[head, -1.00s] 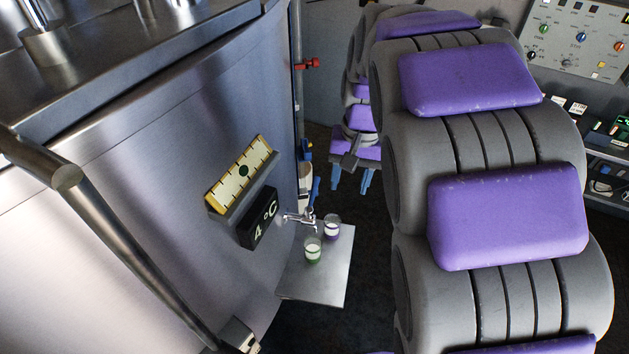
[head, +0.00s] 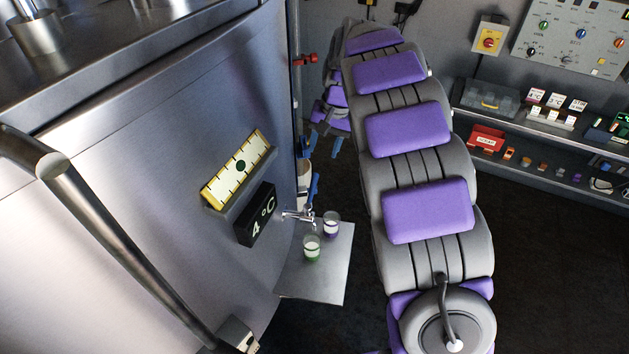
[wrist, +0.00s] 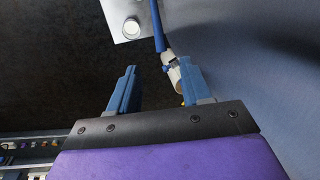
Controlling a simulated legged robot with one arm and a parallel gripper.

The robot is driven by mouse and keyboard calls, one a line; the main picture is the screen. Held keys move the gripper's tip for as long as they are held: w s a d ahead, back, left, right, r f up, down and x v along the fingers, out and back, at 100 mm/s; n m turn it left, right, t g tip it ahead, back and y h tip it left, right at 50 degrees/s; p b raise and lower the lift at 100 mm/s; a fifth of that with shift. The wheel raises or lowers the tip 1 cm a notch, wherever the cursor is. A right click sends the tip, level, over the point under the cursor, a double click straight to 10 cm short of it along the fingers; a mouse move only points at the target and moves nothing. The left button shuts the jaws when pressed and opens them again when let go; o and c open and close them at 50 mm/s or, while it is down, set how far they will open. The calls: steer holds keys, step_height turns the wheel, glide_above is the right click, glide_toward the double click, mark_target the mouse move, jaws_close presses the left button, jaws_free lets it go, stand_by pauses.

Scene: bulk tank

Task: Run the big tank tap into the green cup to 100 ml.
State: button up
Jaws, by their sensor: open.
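The green cup (head: 312,250) stands upright on a metal shelf (head: 320,285) by the tank. It looks whitish above and green below; its fill level is too small to read. A cup with a purple lower part (head: 331,226) stands just behind it. The silver tap (head: 298,216) sticks out of the tank wall near both cups, with a blue lever (head: 315,186) rising near it. My gripper (head: 321,150) is open and empty, beyond the tap. In the wrist view its blue fingers (wrist: 157,72) are apart, and one cup (wrist: 132,27) shows on the shelf.
A yellow scale (head: 238,178) and a "4 °C" display (head: 256,215) sit on the tank wall. A cream, blue-topped fitting (head: 304,170) and a red valve (head: 306,59) are along its edge. Shelves with small items (head: 540,150) line the right wall. Dark floor lies between.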

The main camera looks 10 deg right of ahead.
mark_target(315, 180)
steer(key=f, duration=0.4)
steer(key=a+f+b, duration=0.1)
steer(key=f, duration=0.3)
steer(key=a+f+b, duration=0.1)
steer(key=f, duration=0.4)
steer(key=shift+w+a, duration=0.2)
steer(key=shift+w, duration=0.15)
steer(key=shift+c, duration=0.5)
jaws_close()
